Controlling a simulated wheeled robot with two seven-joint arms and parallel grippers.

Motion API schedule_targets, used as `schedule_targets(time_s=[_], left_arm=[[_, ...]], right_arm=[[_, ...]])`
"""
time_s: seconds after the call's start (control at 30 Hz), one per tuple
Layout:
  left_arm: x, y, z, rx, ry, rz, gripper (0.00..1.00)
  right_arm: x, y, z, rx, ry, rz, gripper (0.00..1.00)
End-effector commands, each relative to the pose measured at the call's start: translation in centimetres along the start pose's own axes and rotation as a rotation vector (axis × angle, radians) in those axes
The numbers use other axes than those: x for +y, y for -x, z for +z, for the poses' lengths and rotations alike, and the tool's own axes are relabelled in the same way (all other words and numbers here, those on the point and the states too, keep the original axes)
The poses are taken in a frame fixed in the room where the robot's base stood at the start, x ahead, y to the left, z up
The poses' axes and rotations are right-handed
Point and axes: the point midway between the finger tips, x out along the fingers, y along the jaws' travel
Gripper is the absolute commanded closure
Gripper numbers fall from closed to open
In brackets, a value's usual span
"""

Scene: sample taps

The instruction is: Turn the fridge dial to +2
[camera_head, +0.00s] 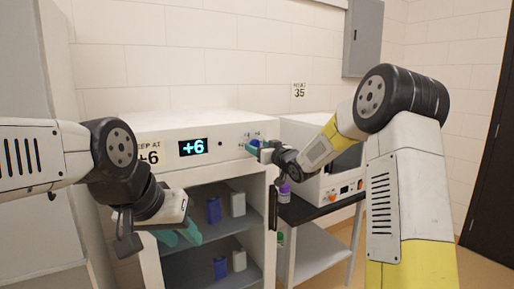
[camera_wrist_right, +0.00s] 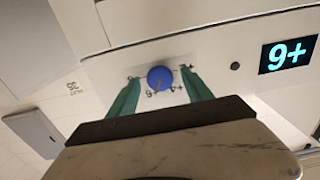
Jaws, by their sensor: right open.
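The fridge (camera_head: 215,126) is a white cabinet with an open front, and its lit display (camera_head: 193,147) reads +6. The blue dial (camera_head: 254,144) is at the right of its top panel. It also shows in the right wrist view (camera_wrist_right: 161,78), with small marks around it that are hard to read. My right gripper (camera_head: 259,149) is at the dial; in the wrist view its teal fingers (camera_wrist_right: 160,84) are apart, one on each side of the dial. Contact cannot be told. My left gripper (camera_head: 178,236) hangs before the shelves, its jaw gap unclear.
Blue and white bottles (camera_head: 214,210) stand on the fridge shelves. To the right, a white oven-like box (camera_head: 318,190) stands on a dark-topped table, with a purple-capped bottle (camera_head: 284,191) near it. A grey wall box (camera_head: 363,38) hangs behind.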

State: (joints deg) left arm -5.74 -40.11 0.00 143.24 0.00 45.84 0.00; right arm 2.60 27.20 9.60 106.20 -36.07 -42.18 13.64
Motion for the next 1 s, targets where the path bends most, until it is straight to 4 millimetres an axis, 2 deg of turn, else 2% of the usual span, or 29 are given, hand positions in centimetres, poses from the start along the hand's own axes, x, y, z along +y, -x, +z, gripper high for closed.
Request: schedule_targets(time_s=[0.13, 0.43, 0.73, 1.0], left_arm=[[0.00, 0.00, 0.00, 0.000, 0.000, 0.000, 0.64], [0.00, 0.00, 0.00, 0.000, 0.000, 0.000, 0.64], [0.00, 0.00, 0.00, 0.000, 0.000, 0.000, 0.64], [0.00, 0.00, 0.00, 0.000, 0.000, 0.000, 0.64]], right_arm=[[0.03, -1.23, 0.02, 0.000, 0.000, 0.001, 0.41], [0.03, -1.47, 0.01, -0.001, -0.001, 0.001, 0.41], [0.04, -1.45, 0.00, -0.001, 0.000, 0.001, 1.00], [0.01, -1.45, -0.01, 0.000, 0.023, 0.001, 1.00]])
